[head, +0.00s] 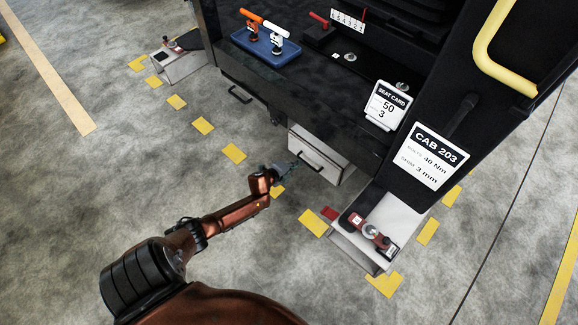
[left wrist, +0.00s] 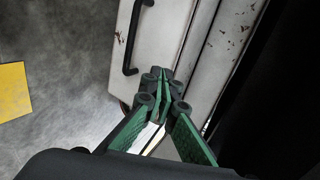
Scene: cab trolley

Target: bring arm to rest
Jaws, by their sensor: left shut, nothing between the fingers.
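My left gripper (head: 290,169) is in front of the dark cab trolley (head: 285,105), close to a worn white drawer front (head: 330,172) with a black bar handle (head: 312,160). In the left wrist view, the green-padded fingers (left wrist: 160,80) are shut and empty. Their tips lie just below the lower end of the handle (left wrist: 128,70) in the picture, over the white drawer front (left wrist: 155,30). I cannot tell whether they touch it. The reddish-brown left arm reaches out from the lower left. My right gripper is not in view.
A blue tray (head: 288,55) holds an orange-handled and a white-handled tool. A red tool (head: 370,232) lies on a pale side step (head: 405,215) at right. Cards (head: 432,160) and a yellow grab rail (head: 485,50) stand at right. The concrete floor (head: 150,150) at left is free.

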